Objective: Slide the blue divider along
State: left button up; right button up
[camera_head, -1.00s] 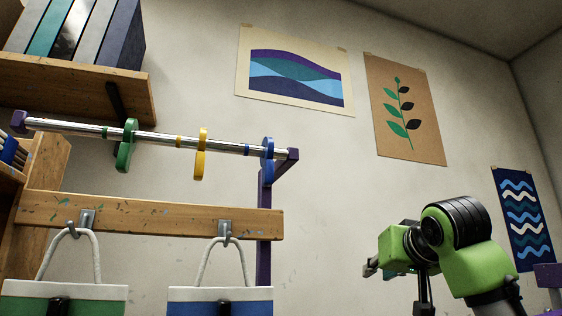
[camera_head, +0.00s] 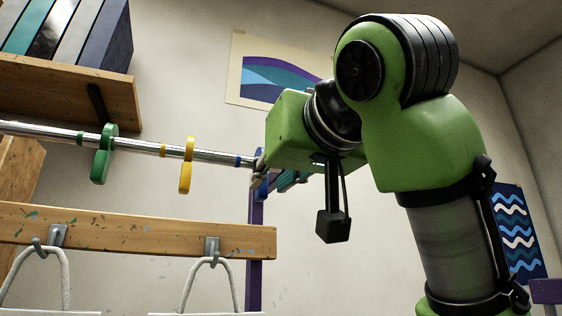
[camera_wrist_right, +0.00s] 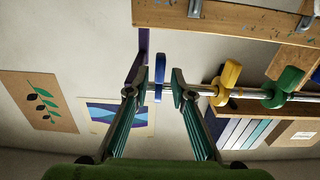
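The blue divider (camera_wrist_right: 159,76) hangs on a metal rail (camera_wrist_right: 205,90), near the purple bracket (camera_wrist_right: 138,62) at the rail's end. In the head view the divider (camera_head: 262,186) is mostly hidden behind my right gripper. My right gripper (camera_wrist_right: 154,92) is open in the right wrist view. Its two teal fingers stand on either side of the divider, with a visible gap on both sides. A yellow divider (camera_head: 187,165) and a green divider (camera_head: 104,154) hang farther left on the rail in the head view. My left gripper is not in view.
Below the rail is a wooden board (camera_head: 130,231) with hooks (camera_head: 212,250) carrying bag handles. A shelf with binders (camera_head: 60,85) is at the upper left. Pictures hang on the wall behind. The rail between the blue and yellow dividers is clear.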

aim_at(262, 187)
jog(key=p+x, duration=0.1)
jog(key=x, duration=0.3)
jog(key=shift+c, duration=0.3)
grip_shut()
jog(key=shift+s+a+f, duration=0.1)
jog(key=shift+a, duration=0.1)
jog(key=shift+s+a, duration=0.3)
jog(key=shift+a, duration=0.5)
jog(key=shift+s+a, duration=0.25)
jog(key=shift+a, duration=0.6)
jog(key=shift+c, duration=1)
grip_release()
jog(key=shift+a, duration=0.1)
jog(key=o, duration=0.5)
jog(key=shift+s, duration=0.2)
